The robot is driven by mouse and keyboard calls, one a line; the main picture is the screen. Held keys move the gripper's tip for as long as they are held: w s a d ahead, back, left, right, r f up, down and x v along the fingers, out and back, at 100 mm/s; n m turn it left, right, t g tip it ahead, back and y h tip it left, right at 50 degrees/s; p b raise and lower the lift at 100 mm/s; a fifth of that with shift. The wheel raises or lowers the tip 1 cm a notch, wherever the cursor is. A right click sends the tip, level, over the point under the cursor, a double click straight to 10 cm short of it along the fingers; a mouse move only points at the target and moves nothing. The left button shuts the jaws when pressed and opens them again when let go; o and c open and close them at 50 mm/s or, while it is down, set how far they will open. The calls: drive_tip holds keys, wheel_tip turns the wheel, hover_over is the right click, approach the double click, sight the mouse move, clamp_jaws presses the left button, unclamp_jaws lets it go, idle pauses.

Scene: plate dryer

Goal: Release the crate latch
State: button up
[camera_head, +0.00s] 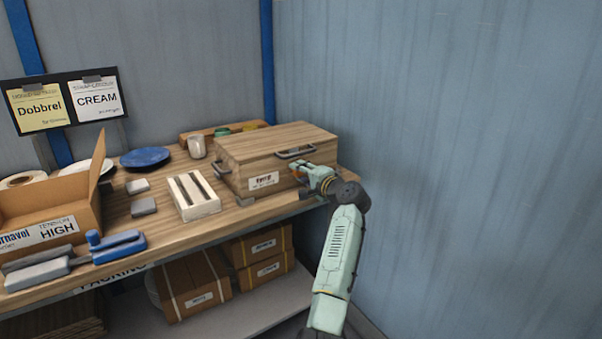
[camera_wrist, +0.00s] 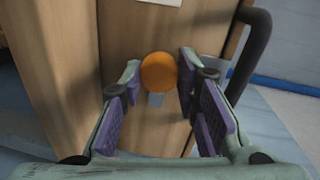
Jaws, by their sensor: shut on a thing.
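The wooden crate (camera_head: 270,146) stands with its lid down at the right end of the workbench. In the wrist view its wooden front (camera_wrist: 130,30) fills the upper middle. The latch, a round orange knob (camera_wrist: 158,72), sits on that front, with a small grey piece just below it. My gripper (camera_head: 301,172) is at the right part of the crate's front. In the wrist view my gripper (camera_wrist: 160,82) is shut on the orange knob, one finger on each side. In the head view my gripper hides the knob.
Dark handles (camera_head: 297,152) are on the crate, and one dark bar (camera_wrist: 252,50) stands close right of my fingers. A white slotted block (camera_head: 193,196), a cup (camera_head: 196,146) and an open cardboard box (camera_head: 55,205) are to the left. A blue wall (camera_head: 450,150) is at right.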

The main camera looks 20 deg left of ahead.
drive_tip(key=shift+f, duration=0.1)
drive_tip(key=o, duration=1.1)
drive_tip(key=shift+o, duration=0.2)
drive_tip(key=shift+d, duration=0.1)
drive_tip(key=v, duration=1.2)
